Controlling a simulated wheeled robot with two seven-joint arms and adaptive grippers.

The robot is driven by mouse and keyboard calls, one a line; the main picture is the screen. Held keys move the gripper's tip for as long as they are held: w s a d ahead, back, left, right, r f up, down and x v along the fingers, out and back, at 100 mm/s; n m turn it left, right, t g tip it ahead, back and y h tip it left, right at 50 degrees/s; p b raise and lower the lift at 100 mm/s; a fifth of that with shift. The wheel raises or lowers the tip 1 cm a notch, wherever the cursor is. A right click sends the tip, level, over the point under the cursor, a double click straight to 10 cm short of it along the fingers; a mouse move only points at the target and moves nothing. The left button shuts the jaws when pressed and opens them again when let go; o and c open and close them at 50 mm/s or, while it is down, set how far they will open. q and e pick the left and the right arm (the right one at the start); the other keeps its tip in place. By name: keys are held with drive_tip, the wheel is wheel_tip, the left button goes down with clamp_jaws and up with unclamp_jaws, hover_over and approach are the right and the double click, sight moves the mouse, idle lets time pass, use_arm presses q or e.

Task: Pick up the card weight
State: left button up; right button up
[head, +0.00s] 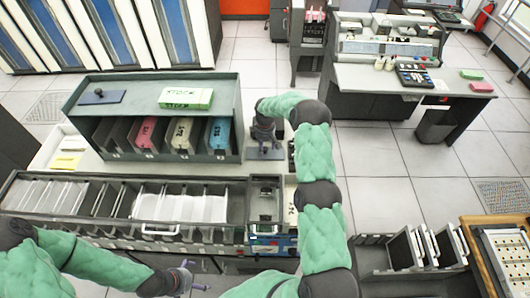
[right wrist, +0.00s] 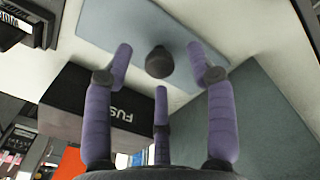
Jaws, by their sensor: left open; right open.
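A flat blue-grey plate with a dark round knob, which looks like a card weight, lies under my right gripper (right wrist: 160,80). In the right wrist view the knob (right wrist: 159,62) shows between the spread purple fingers, with the plate (right wrist: 110,25) behind it. The fingers are open and appear not to touch the knob. In the head view my right gripper (head: 266,143) points down over this plate (head: 260,153), hiding its knob. A similar knobbed plate (head: 112,98) lies on top of the grey-green shelf unit. My left gripper (head: 186,279) is open and empty at the lower left.
The shelf unit (head: 84,117) stands close left of my right gripper, with a green card stack (head: 186,98) on top. A dark lettered box (right wrist: 82,103) sits beside the plate. In front is a card drawer tray (head: 110,181). A desk (head: 352,79) stands farther right.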

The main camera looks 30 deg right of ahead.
drive_tip(key=shift+f, duration=1.2)
drive_tip(key=shift+c, duration=0.2)
clamp_jaws()
drive_tip(key=shift+w, duration=0.1)
drive_tip(key=shift+r, duration=0.2)
